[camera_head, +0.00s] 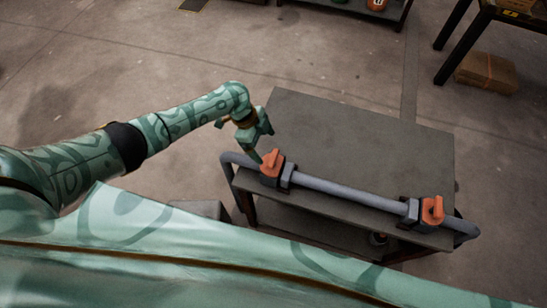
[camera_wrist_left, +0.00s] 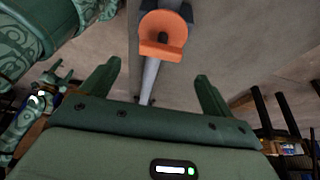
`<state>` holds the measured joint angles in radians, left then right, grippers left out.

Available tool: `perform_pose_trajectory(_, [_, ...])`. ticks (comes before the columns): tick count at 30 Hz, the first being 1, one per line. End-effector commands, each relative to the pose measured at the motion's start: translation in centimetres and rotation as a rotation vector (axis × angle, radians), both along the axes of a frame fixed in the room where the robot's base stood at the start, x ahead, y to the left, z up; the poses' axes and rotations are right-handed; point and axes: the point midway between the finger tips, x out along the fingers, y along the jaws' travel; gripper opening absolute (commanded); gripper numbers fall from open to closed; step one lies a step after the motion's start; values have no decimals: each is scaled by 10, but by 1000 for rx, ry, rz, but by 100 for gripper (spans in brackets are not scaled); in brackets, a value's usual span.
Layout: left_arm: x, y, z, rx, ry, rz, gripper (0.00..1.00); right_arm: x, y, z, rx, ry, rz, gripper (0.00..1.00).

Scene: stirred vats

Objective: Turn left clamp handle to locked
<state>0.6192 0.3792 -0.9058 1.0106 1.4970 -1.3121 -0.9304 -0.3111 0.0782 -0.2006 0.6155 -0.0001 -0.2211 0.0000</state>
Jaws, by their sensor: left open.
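The left clamp's orange handle (camera_head: 272,163) sits on a dark clamp at the left end of a grey pipe (camera_head: 345,192), along the near edge of the cart. My left gripper (camera_head: 258,150) is open and empty, just behind and left of this handle in the picture. In the left wrist view an orange handle (camera_wrist_left: 163,35), seemingly the same one, lies ahead of the two spread fingers (camera_wrist_left: 156,72), not between them. Whether a finger touches it I cannot tell. What seems to be my right gripper (camera_wrist_left: 55,78) shows small at the left wrist view's left side.
A second orange handle (camera_head: 433,210) sits on the clamp at the pipe's right end. The grey cart top (camera_head: 350,135) is otherwise bare. A cardboard box (camera_head: 486,73) lies under a table at the upper right. Open floor surrounds the cart's far side.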

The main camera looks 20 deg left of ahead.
Motion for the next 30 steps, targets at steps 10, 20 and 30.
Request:
perform_pose_trajectory(10, [-1,-28,-69,0,1,1,87,9,0,-31,1,-9,-1,60])
perform_pose_trajectory(20, [-1,-32,-78,0,-1,0,87,8,0,-35,1,-8,-1,60])
perform_pose_trajectory(30, [-1,-32,-78,0,-1,1,42,7,-1,-35,-1,-8,-1,60])
